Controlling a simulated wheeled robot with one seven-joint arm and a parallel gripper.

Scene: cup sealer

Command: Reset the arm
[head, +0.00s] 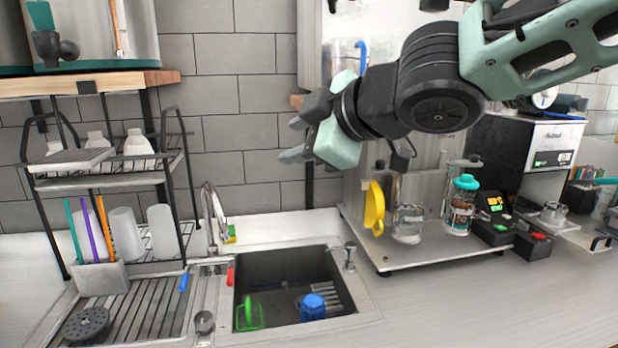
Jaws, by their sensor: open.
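My arm reaches in from the upper right of the head view, raised above the counter. My gripper (291,140) points left and slightly down, in front of the tiled wall and above the sink (365,312). Its fingers are apart and nothing shows between them. It touches nothing that I can see.
A dish rack (110,178) with cups stands at the left. The sink holds a blue cup (312,307) and a green item (248,315). At the right, a raised board (400,258) bears a jar with a teal lid (462,205), beside a black machine (505,150).

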